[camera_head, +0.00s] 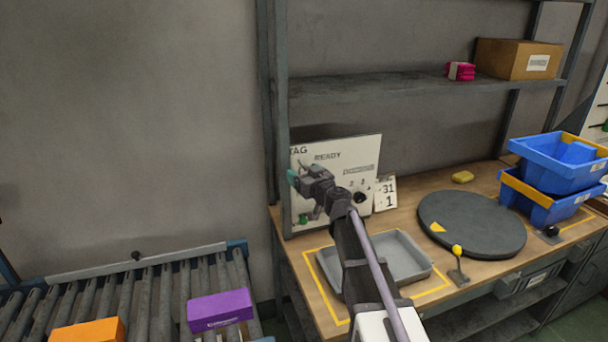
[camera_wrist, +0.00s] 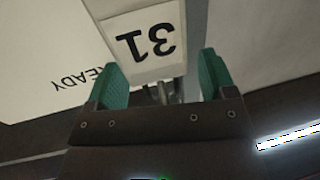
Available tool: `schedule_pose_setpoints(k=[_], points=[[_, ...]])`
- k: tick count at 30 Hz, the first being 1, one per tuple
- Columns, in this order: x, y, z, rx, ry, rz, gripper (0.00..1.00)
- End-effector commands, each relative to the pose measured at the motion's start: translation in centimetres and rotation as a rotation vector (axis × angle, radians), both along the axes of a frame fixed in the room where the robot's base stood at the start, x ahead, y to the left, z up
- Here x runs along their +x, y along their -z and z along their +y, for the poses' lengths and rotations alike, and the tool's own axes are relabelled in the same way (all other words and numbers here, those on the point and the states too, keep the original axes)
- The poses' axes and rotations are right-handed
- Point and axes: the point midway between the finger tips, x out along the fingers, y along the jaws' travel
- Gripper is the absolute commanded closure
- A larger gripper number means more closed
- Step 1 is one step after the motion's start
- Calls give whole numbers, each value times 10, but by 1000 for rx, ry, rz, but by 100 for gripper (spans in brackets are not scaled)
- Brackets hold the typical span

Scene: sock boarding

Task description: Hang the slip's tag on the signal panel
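The white signal panel (camera_head: 335,152) stands at the back left of the bench, with TAG and READY lettered along its top. A white tag marked 31 (camera_wrist: 148,40) shows upside down in the wrist view, beside the panel's READY lettering (camera_wrist: 78,80). My gripper (camera_head: 292,177) is at the panel's upper left, near the TAG lettering. In the wrist view its green fingers (camera_wrist: 162,80) stand apart, with the tag's edge and a small grey part between and beyond them. I see no clear grip on the tag. The slip (camera_head: 386,194), reading 31 and 1, stands at the panel's right edge.
A grey tray (camera_head: 418,262) sits in front of the panel, partly behind my arm. A dark round turntable (camera_head: 472,222), a yellow sponge-like block (camera_head: 463,177) and stacked blue bins (camera_head: 545,200) are to the right. A roller conveyor (camera_head: 150,285) with boxes is at lower left.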

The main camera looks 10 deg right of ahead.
Motion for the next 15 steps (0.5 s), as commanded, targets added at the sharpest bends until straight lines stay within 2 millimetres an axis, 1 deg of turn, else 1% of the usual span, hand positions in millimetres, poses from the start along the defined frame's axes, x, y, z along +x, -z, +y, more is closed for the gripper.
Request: schedule_pose_setpoints(k=[9,11,14,15], points=[[-3,0,-1,0,0,0,19],[-8,0,-3,0,1,0,19],[-24,0,-8,0,2,0,19],[-33,0,-10,0,2,0,19]])
